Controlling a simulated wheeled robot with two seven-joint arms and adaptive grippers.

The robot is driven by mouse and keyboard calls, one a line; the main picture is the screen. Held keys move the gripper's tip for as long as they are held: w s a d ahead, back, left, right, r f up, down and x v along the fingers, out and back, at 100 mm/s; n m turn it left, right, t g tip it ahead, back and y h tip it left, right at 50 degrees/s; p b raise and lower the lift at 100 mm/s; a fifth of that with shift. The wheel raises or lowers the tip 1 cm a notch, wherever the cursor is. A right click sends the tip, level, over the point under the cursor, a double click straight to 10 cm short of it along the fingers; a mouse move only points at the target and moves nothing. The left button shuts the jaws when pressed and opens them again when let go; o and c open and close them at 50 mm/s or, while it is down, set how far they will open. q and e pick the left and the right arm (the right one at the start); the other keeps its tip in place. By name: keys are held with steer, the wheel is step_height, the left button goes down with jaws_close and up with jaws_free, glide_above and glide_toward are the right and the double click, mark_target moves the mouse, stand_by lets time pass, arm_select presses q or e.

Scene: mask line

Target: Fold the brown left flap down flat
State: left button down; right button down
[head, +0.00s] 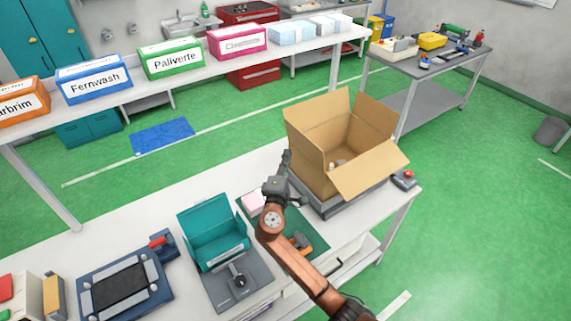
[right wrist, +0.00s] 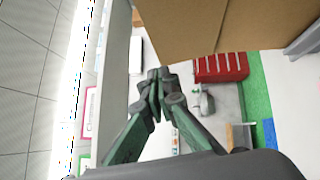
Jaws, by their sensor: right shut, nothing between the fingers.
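An open brown cardboard box (head: 308,172) stands on a grey platform at the right end of the white bench in the head view. The brown left flap (head: 316,118) stands up from the box's left side. Another flap stands up at the back right, and a front flap (head: 368,174) hangs outward and down. My right gripper (head: 287,156) is shut and empty, just left of the box. In the right wrist view, its fingertips (right wrist: 158,77) meet below brown cardboard (right wrist: 215,22); whether they touch it I cannot tell. My left gripper is out of view.
A small white item (head: 336,163) lies inside the box. A red-button control (head: 405,179) sits right of it. A teal open case (head: 212,238) stands left of my right arm. A shelf with labelled boxes (head: 171,57) runs behind, across a green floor.

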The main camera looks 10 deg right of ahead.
steer(key=w+d, duration=0.2)
steer(key=w+d+r+p, duration=0.1)
steer(key=w+d, duration=0.2)
steer(key=shift+d+r, duration=0.1)
steer(key=shift+d, duration=0.15)
